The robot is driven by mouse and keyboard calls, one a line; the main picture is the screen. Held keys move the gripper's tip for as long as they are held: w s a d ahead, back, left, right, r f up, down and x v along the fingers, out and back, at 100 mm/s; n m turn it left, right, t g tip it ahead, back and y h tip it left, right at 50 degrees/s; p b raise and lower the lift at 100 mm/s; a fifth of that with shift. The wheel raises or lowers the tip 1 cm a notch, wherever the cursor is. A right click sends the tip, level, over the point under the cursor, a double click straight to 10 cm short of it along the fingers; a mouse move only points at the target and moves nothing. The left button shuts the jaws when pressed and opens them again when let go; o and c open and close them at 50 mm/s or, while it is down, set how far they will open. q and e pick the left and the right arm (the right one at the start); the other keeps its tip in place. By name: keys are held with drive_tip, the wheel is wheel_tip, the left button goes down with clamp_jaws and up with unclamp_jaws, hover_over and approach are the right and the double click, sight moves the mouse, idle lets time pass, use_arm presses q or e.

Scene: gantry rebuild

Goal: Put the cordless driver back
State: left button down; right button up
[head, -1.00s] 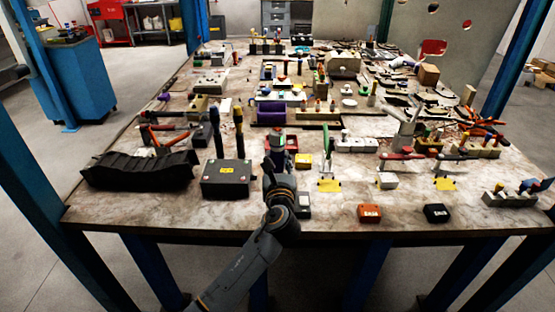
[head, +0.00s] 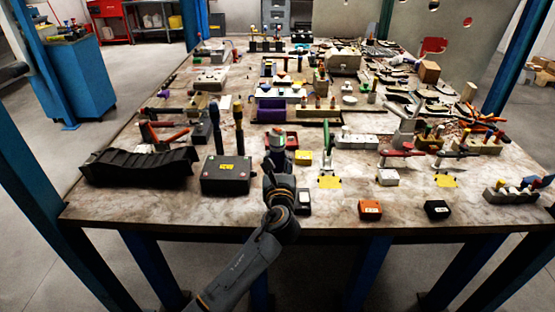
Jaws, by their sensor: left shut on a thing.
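My left gripper (head: 277,160) is over the near middle of the workbench, its arm reaching in from the bottom. It is shut on an upright tool with a grey and orange-red top (head: 276,138), which looks like the cordless driver. The gripper and wrist hide its lower part, and I cannot tell whether it touches the bench. A red-edged tray (head: 291,141) is just behind and to the right of it. My right gripper is not in view.
A black box (head: 226,178) with upright tools stands left of the gripper. A yellow block (head: 303,158) and a green-handled tool (head: 328,150) are to its right. Orange (head: 370,209) and black (head: 437,208) boxes lie near the front edge. The bench's front strip is mostly clear.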

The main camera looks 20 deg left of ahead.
use_arm(q)
drive_tip(key=c, duration=0.8)
unclamp_jaws()
drive_tip(key=shift+c, duration=0.2)
drive_tip(key=shift+f, duration=0.15)
drive_tip(key=v, duration=1.2)
